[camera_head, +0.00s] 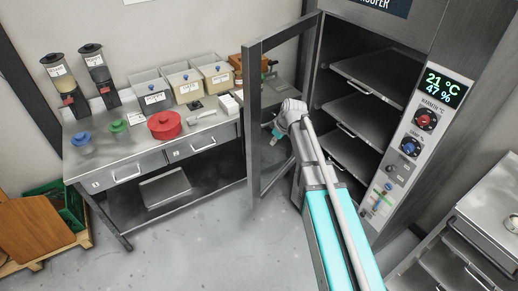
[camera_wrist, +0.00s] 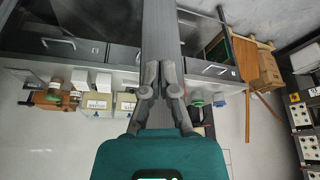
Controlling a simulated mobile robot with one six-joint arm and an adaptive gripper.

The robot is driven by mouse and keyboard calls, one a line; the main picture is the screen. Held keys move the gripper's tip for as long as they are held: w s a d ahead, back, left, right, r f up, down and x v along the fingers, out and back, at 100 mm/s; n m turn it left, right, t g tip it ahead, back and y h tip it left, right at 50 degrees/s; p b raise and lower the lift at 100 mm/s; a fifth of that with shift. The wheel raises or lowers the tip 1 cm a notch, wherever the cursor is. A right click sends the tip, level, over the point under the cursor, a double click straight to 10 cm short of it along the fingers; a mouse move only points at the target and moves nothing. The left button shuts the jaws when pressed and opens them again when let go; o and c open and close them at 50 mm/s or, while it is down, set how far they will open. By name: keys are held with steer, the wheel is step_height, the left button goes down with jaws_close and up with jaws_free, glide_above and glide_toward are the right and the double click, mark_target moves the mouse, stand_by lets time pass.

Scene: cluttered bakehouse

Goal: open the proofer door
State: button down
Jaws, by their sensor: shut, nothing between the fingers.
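The proofer door (camera_head: 254,120), a grey metal frame around a clear pane, stands swung wide open on the left of the proofer (camera_head: 437,45). The proofer's inside shows, with several dark shelves (camera_head: 352,110). My gripper (camera_head: 275,138) is on the cabinet-facing side of the door, close to the frame's free upright. In the wrist view, my gripper (camera_wrist: 162,72) is shut and empty, with its fingertips in front of the grey door upright (camera_wrist: 161,30). I cannot tell whether they touch it. The door handle is not visible.
A steel worktable (camera_head: 140,150) with bins, a red tub (camera_head: 164,125) and jars stands left of the door. A control panel (camera_head: 410,140) is on the proofer's right. A metal rack (camera_head: 470,240) stands at lower right. The floor (camera_head: 200,245) before the worktable is clear.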

mark_target(256, 153)
steer(key=shift+f, duration=0.15)
steer(key=shift+w+a+f+b, duration=0.75)
steer(key=shift+a+f+b, duration=0.3)
steer(key=shift+f+b, duration=0.5)
steer(key=shift+w+a+f+b, duration=0.7)
steer(key=shift+a+f+b, duration=0.4)
steer(key=shift+f+b, duration=0.35)
steer(key=shift+w+a+f+b, duration=0.75)
steer(key=shift+a+f+b, duration=0.3)
steer(key=shift+f+b, duration=0.5)
